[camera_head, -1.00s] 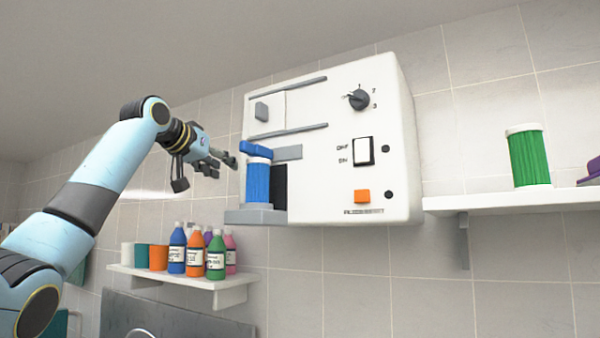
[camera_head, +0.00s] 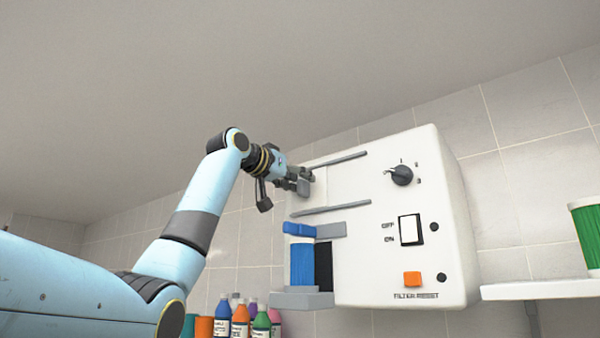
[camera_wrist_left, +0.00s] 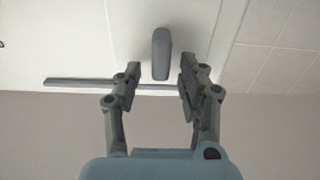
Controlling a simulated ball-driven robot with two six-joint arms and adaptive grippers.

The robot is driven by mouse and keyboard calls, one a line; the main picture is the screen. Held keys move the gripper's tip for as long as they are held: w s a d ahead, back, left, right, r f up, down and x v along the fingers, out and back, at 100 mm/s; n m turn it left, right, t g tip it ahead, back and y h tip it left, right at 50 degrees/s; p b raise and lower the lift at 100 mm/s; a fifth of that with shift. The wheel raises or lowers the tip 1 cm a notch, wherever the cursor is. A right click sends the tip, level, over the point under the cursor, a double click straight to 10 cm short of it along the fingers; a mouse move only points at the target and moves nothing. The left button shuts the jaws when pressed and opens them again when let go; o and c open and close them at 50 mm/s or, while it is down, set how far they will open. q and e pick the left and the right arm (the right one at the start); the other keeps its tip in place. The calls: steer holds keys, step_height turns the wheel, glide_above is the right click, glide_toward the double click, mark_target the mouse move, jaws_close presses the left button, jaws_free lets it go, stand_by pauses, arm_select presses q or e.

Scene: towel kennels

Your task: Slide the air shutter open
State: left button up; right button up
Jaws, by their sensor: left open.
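The air shutter (camera_head: 319,190) is a white panel at the left end of two grey rails on the white wall unit (camera_head: 375,260). Its grey upright handle (camera_wrist_left: 161,52) shows clearly in the left wrist view; in the head view my gripper partly covers it. My left gripper (camera_head: 299,181) is at the handle. In the left wrist view its fingers (camera_wrist_left: 160,74) are open, one on each side of the handle's near end, with gaps showing. Whether they reach around it in depth is hard to tell. My right gripper is not in view.
Below the lower rail (camera_head: 332,208) stands a blue cylinder (camera_head: 302,263) on a grey ledge. A dial (camera_head: 401,174), a rocker switch (camera_head: 410,229) and an orange button (camera_head: 412,278) are to the right. Between the rails, right of the panel, the face is clear.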

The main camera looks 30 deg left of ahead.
arm_select(q)
steer(key=shift+w, duration=0.25)
jaws_close()
stand_by(0.3)
